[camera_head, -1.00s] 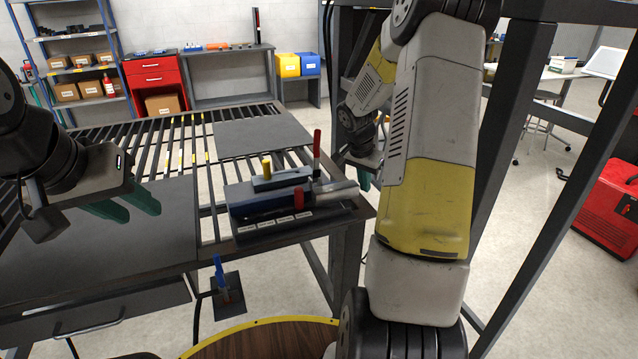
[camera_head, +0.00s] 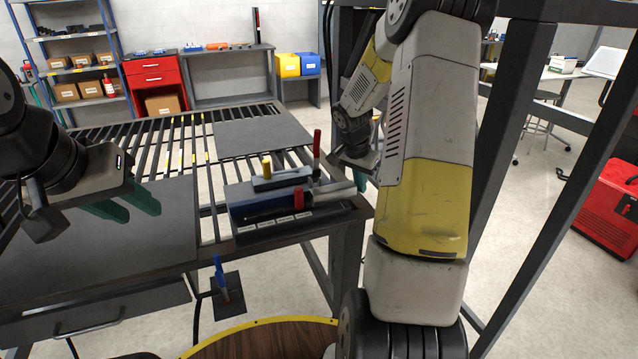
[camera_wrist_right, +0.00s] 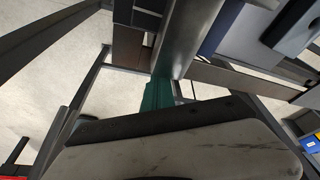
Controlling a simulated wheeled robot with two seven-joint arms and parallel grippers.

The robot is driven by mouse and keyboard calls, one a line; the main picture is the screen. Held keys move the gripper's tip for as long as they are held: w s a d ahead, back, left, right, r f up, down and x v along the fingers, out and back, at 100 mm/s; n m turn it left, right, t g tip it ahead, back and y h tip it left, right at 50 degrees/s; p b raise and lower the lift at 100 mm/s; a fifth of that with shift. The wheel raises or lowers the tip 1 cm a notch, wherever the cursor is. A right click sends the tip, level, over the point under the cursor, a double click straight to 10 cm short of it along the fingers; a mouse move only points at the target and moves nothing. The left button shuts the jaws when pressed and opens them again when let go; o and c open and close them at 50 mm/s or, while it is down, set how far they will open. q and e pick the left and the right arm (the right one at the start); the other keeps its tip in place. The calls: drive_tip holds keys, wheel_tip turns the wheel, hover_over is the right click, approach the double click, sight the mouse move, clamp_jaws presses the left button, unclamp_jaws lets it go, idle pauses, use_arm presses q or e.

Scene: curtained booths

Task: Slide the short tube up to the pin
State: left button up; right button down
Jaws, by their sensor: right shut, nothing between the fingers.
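A short grey metal tube (camera_head: 335,188) lies at the right end of the dark fixture (camera_head: 246,228) on the table corner. It runs away large in the right wrist view (camera_wrist_right: 190,35). The fixture carries a yellow-topped peg (camera_head: 266,168), a short red peg (camera_head: 298,199) and a taller red-handled piece (camera_head: 316,146); I cannot tell which is the pin. My right gripper (camera_head: 361,180), with teal fingers (camera_wrist_right: 158,95), is shut and empty at the tube's outer end; contact is unclear. My left gripper (camera_head: 128,204) hangs over the table at left; its teal fingers are apart.
The slatted table (camera_head: 150,140) has bare dark plates (camera_head: 262,135) on it. A dark post (camera_head: 510,150) of a frame stands right of my right arm. A blue-handled piece (camera_head: 220,280) stands below the table's front edge. A red case (camera_head: 608,205) is on the floor at right.

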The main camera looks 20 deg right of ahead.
drive_tip(key=shift+s+a, duration=0.1)
drive_tip(key=shift+a, duration=1.2)
idle(0.6)
drive_tip(key=shift+d, duration=0.1)
drive_tip(key=shift+d, duration=0.5)
drive_tip(key=shift+r, duration=0.15)
wheel_tip(320, 180, up, 8)
drive_tip(key=d, duration=0.1)
idle(0.7)
